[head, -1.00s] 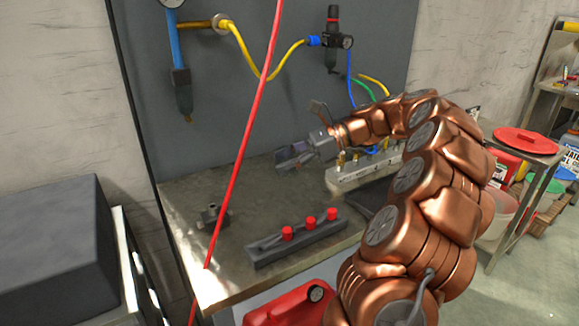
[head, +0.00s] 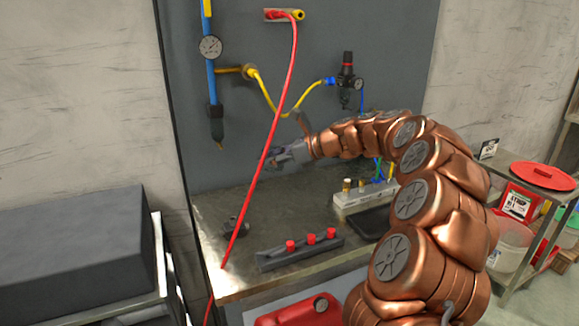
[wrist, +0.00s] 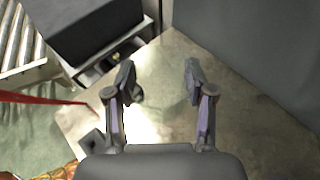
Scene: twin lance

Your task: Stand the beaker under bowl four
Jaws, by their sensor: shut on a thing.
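My gripper (head: 272,157) is raised above the back of the workbench, in front of the grey panel. In the wrist view its two fingers (wrist: 160,82) stand apart, closed on a clear thing, taken to be the beaker. The beaker's outline is too faint to make out in either view. A dark filter bowl (head: 216,126) hangs on the blue pipe, left of and a little above my gripper. A second bowl (head: 345,96) hangs under the regulator at the upper right. I see no number on either, so I cannot tell which is bowl four.
A red hose (head: 268,138) slants down past my gripper. A dark box (head: 75,245) stands at left. The bench's back left is mostly clear.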

